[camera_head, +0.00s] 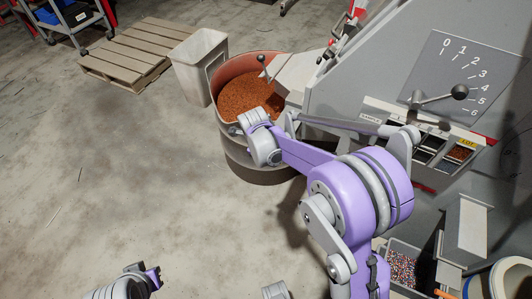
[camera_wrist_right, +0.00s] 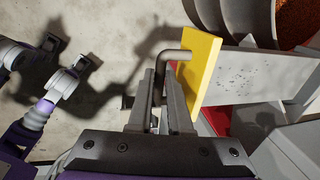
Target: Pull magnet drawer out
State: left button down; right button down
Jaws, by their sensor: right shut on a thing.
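My right gripper (camera_wrist_right: 162,82) is shut on the grey bent handle (camera_wrist_right: 173,56) of the magnet drawer, in the right wrist view. The drawer has an upright yellow front plate (camera_wrist_right: 203,55). Behind the plate a pale grey drawer body (camera_wrist_right: 250,78) with dark specks shows, reaching to the right. In the head view my right arm covers this area, and the drawer and the right fingers cannot be made out. My left gripper (camera_head: 153,277) is low at the left of the head view, away from the machine; its jaw opening is unclear.
A round bin (camera_head: 228,137) of copper-coloured granules stands beside the grey machine (camera_head: 345,85). The machine has a numbered dial plate with a lever (camera_head: 459,92) and sample trays (camera_head: 432,147). A pale bin (camera_head: 201,62) and a pallet (camera_head: 130,52) stand behind. The left floor is clear.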

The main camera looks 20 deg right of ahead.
jog(key=c, duration=0.8)
grip_release()
jog(key=shift+c, duration=0.2)
notch_tip(320, 180, up, 11)
jog(key=s+a+p, duration=0.1)
jog(key=shift+s+a+f, duration=0.15)
jog(key=shift+a, duration=0.15)
jog(key=s+r+n+t+p, duration=0.2)
jog(key=s+n+p, duration=0.1)
jog(key=s+n, duration=0.8)
jog(key=s+r+n+t+y+p, duration=0.1)
jog(key=s+r+n+t+p, duration=0.1)
jog(key=s+n, duration=0.9)
jog(key=a+r+n+p, duration=0.1)
jog(key=n, duration=0.4)
jog(key=shift+s+r+n+y, duration=0.2)
jog(key=shift+r+n+y, duration=0.1)
jog(key=shift+r+n, duration=0.1)
